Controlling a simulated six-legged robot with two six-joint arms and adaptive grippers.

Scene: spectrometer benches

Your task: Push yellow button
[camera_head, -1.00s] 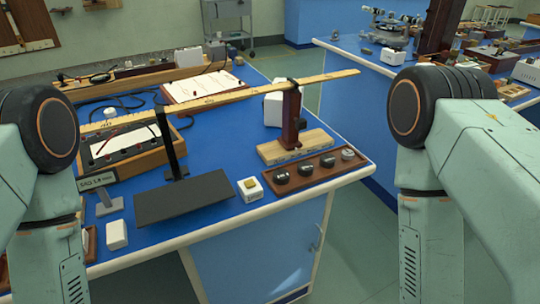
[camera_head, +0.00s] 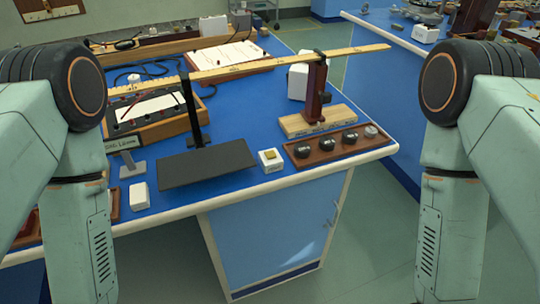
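The yellow button (camera_head: 269,155) sits on top of a small white box (camera_head: 271,164) near the front edge of the blue bench (camera_head: 240,118). It lies between a dark flat plate on its left and a wooden tray of dark knobs on its right. My two arms hang down at the left and right sides of the head view. Neither gripper is in the picture, so their states are hidden. Nothing touches the button.
The black plate (camera_head: 207,165) with an upright post stands left of the button. The knob tray (camera_head: 324,147) and a wooden balance stand (camera_head: 317,121) with a long ruler are to the right. A white block (camera_head: 139,196) is at the front left.

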